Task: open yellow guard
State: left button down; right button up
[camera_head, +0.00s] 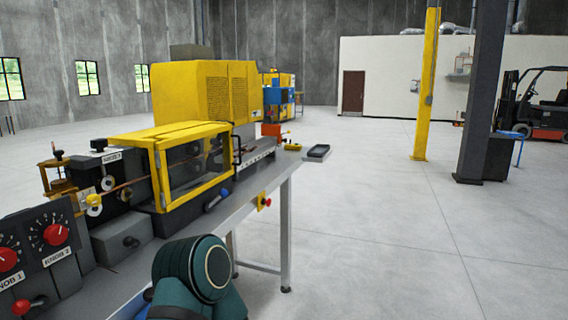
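The yellow guard (192,168) is a yellow-framed box with clear panels, seated over the machine on the workbench at the left of the head view. Its frame looks closed down on the dark base (190,217). A copper tube (127,184) runs in from the left toward the guard. A dark handle (238,152) stands at the guard's right end. A teal rounded link of my own arm shows at the bottom centre, below and in front of the guard. Neither gripper shows in the view.
A control panel with red knobs (56,234) stands at the near left. A red button on a yellow plate (264,201) is on the bench's front edge. A larger yellow housing (205,92) stands behind the guard. The floor to the right is clear up to a yellow column (426,85).

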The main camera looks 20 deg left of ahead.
aim_at(170, 140)
jog(key=i+l+u, duration=0.1)
jog(key=i, duration=1.4)
